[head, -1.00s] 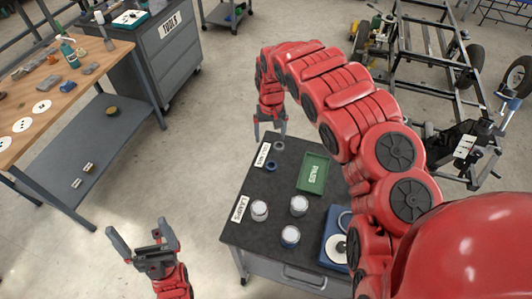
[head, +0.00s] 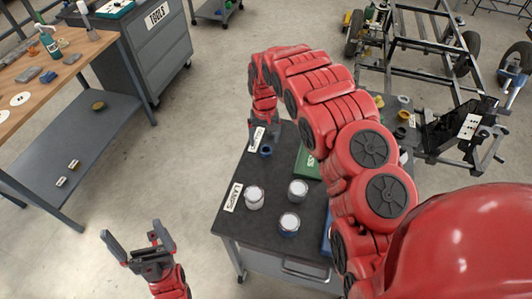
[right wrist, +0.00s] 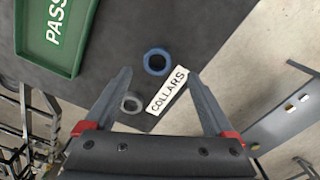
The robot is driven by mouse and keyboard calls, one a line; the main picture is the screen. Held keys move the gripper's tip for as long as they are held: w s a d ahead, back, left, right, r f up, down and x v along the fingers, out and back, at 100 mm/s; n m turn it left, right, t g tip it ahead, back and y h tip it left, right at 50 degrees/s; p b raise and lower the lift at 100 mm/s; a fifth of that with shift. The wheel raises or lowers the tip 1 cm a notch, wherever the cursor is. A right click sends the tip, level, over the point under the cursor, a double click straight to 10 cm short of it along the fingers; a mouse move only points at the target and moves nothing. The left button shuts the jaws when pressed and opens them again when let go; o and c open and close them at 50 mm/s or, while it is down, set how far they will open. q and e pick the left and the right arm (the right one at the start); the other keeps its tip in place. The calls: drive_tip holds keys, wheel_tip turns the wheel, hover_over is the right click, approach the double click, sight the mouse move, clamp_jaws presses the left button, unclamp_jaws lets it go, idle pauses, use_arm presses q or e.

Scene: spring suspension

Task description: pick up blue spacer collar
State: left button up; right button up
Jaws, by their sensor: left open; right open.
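The blue spacer collar (head: 266,152) is a small ring lying flat on the dark cart top; it also shows in the right wrist view (right wrist: 157,62). My right gripper (right wrist: 160,74) is open and empty, pointing down over the collar end of the cart. In the right wrist view the blue collar appears between and slightly past its fingertips, untouched. A grey collar (right wrist: 131,103) lies near the left finger, beside the COLLARS label (right wrist: 167,90); my gripper hides the grey collar in the head view. My left gripper (head: 136,234) is open and empty, away from the cart.
A green PASS tray (right wrist: 58,35) lies near the collars. Several lidded jars, one white (head: 254,197), stand by the LAMPS label (head: 233,197) on the cart (head: 240,228). A wooden workbench (head: 75,75) is at left, a vehicle frame (head: 420,60) at back right.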

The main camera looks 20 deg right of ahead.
sight(266, 150)
drive_tip(key=f+p, duration=0.1)
drive_tip(key=f, duration=0.1)
drive_tip(key=f+p, duration=0.1)
drive_tip(key=shift+s+d+f, duration=0.15)
drive_tip(key=shift+d+f, duration=0.05)
drive_tip(key=shift+f, duration=0.8)
clamp_jaws()
